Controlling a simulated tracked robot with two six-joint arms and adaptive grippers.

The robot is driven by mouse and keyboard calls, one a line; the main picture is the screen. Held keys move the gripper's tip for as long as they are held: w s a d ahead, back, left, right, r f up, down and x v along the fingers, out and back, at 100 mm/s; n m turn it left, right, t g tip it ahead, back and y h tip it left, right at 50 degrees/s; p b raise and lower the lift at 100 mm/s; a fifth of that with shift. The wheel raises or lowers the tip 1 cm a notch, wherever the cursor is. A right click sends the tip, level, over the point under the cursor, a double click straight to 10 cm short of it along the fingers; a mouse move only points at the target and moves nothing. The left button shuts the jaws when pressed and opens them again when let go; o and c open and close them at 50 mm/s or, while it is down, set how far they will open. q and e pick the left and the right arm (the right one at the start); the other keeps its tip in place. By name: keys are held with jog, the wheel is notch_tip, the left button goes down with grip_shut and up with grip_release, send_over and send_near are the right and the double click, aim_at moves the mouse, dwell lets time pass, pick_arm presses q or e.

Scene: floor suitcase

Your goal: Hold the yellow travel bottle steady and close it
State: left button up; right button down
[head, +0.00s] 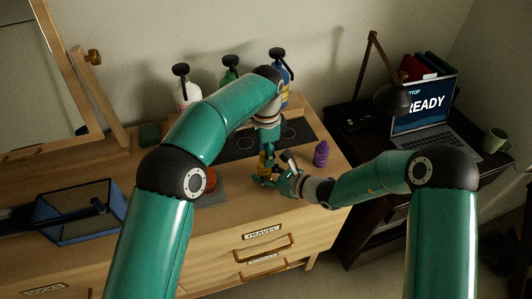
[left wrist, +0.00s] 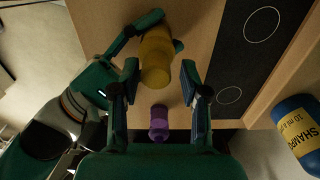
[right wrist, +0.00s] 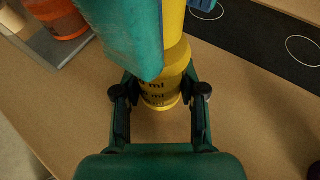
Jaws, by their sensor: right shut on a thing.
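The yellow travel bottle (head: 263,163) stands over the dresser top, mostly hidden by my grippers in the head view. My right gripper (right wrist: 160,98) is shut on its lower body (right wrist: 160,92), where ml markings show. A narrower yellow upper part (right wrist: 173,20) rises above the shoulder; I cannot tell whether it is a separate cap or seated. My left gripper (left wrist: 158,78) comes down from above, its fingers apart on either side of the bottle's yellow top (left wrist: 156,55). A gap shows at the right finger. One left finger hides part of the bottle in the right wrist view.
A small purple bottle (head: 321,154) stands right of the grippers. Pump bottles (head: 187,90) line the back, including a blue shampoo bottle (left wrist: 298,130). A black mat with circles (head: 240,147) lies behind. An orange container (right wrist: 60,18) and blue-edged tray (head: 80,212) are at left.

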pick_arm(q)
jog(key=shift+o, duration=0.3)
jog(key=shift+r, duration=3.65)
pick_arm(e)
jog(key=shift+w+d, duration=0.1)
jog(key=c, duration=0.6)
grip_release()
